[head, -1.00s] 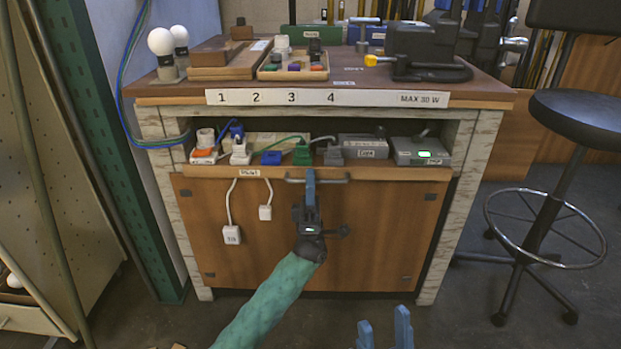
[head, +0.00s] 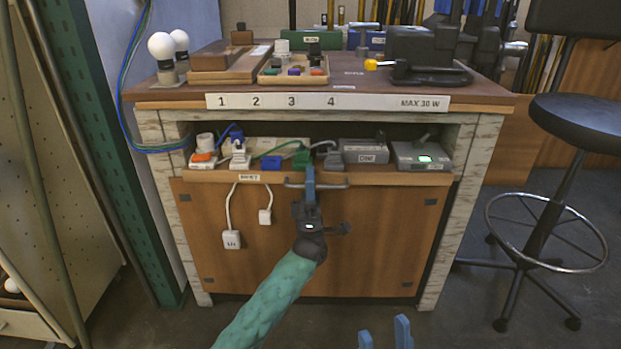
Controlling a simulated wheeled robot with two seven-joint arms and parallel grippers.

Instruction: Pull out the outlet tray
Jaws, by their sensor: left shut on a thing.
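The outlet tray (head: 395,179) is a wooden shelf in the bench opening, with a grey bar handle (head: 335,184) on its front edge. Plugs, a power strip (head: 268,154) and grey adapter boxes (head: 364,151) sit on it. My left gripper (head: 310,184) is shut on the handle, its blue finger upright across the bar. My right gripper (head: 385,335) shows only as two blue fingertips at the bottom edge, apart from each other and touching nothing visible.
A white plug (head: 231,239) and a smaller one (head: 265,216) hang on cords over the tray's front. The benchtop (head: 370,88) holds bulbs, a parts tray and a black vise (head: 423,52). A stool (head: 583,122) stands at the right. Floor in front is clear.

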